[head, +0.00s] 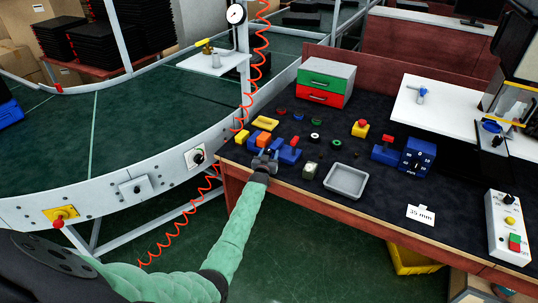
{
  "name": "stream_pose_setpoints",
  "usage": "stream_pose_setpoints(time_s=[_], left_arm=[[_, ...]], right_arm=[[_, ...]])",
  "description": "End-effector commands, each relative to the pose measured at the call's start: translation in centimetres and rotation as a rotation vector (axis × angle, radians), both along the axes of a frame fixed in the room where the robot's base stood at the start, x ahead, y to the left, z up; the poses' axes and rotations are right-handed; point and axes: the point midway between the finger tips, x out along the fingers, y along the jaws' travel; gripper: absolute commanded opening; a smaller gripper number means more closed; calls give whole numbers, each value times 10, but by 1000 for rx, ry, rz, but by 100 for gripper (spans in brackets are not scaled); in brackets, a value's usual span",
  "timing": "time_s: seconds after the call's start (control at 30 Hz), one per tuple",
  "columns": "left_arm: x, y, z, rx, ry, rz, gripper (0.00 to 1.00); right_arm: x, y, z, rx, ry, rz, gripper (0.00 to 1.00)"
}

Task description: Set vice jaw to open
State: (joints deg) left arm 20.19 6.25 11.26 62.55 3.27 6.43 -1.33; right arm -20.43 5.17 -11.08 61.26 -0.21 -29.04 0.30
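My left gripper (265,158) is in the head view at the front left of the dark workbench mat, at the end of my green-sleeved arm. Its dark fingers are small and overlap blue parts, so I cannot tell whether they are open or shut. A blue vice-like block (289,155) with a red handle is just right of the fingertips; I cannot tell whether they touch. A similar blue device (384,154) with a red top stands farther right. The gap of the vice jaw is too small to read. My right gripper is not in view.
A grey tray (346,181) lies right of my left gripper. A green and red drawer box (326,82) stands at the back. The curved conveyor (130,110) runs along the left.

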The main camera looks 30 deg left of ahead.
Motion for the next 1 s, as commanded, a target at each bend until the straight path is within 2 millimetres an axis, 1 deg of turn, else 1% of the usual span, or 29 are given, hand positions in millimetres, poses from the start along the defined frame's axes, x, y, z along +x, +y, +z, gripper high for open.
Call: stream_pose_setpoints(time_s=[0.13, 0.27, 0.3, 0.4, 0.6, 0.7, 0.83, 1.0], left_arm=[[-2, 0, -1, 0, 0, 0, 52], [-11, -2, -3, 1, 1, 0, 52], [-16, -3, -3, 1, 1, 0, 52], [-29, -6, -3, 1, 0, 0, 52], [-55, -14, -3, 0, 1, 0, 52], [-64, -16, -3, 0, 0, -1, 52], [-72, -18, -1, 1, 0, -1, 52], [-76, -19, 0, 1, 0, -1, 52]], right_arm=[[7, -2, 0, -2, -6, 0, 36], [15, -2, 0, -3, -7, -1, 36], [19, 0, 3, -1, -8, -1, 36], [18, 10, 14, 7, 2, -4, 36], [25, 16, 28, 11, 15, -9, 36], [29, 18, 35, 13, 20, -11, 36], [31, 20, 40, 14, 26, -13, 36], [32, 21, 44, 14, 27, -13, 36]])
